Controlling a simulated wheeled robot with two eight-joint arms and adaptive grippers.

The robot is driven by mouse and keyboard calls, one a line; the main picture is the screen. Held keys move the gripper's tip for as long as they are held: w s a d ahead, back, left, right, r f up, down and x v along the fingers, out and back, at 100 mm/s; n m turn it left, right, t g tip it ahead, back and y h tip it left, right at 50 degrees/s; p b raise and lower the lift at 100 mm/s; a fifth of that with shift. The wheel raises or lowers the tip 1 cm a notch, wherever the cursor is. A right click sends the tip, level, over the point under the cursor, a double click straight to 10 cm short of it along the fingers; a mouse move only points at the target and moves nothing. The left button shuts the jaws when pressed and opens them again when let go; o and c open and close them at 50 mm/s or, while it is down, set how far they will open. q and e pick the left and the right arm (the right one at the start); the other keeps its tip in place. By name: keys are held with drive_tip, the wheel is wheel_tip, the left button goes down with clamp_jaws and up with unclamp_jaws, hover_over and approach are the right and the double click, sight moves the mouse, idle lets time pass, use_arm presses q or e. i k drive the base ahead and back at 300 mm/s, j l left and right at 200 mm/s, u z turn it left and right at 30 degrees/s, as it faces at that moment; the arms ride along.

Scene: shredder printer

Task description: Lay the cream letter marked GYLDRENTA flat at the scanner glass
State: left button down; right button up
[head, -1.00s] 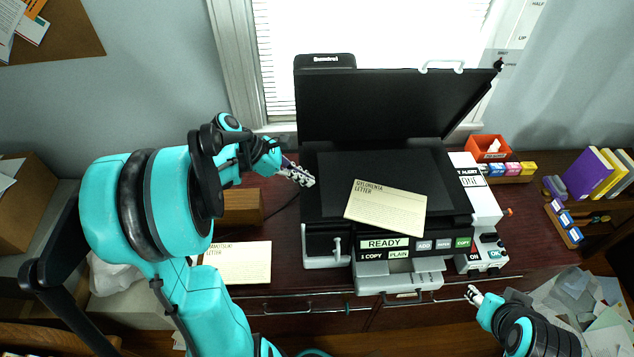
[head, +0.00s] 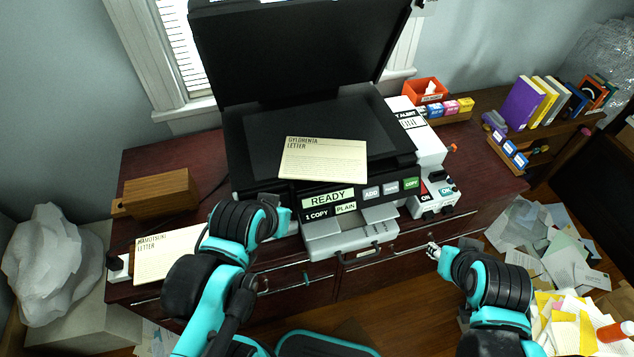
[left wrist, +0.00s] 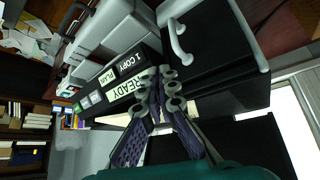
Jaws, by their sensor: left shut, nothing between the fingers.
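The cream letter marked GYLDRENTA (head: 323,160) lies on the dark scanner glass (head: 262,132) of the printer, slightly turned. Its near edge reaches the front rim above the READY panel; I cannot tell whether it lies fully flat. The scanner lid (head: 300,50) stands raised behind it. My left gripper (left wrist: 160,85) is shut and empty, in front of the READY panel (left wrist: 127,85) in the left wrist view.
A second cream letter (head: 165,258) lies on the desk's left, partly behind my left arm. A wooden box (head: 160,193) stands behind it. A small white device (head: 435,190) and an orange bin (head: 426,90) stand right of the printer. Papers (head: 545,245) litter the floor at right.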

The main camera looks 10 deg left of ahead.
sight(304, 157)
drive_tip(key=l+u, duration=0.15)
drive_tip(key=u, duration=0.25)
drive_tip(key=l+u, duration=0.2)
drive_tip(key=u, duration=0.15)
drive_tip(key=l+u, duration=0.15)
drive_tip(key=u, duration=0.65)
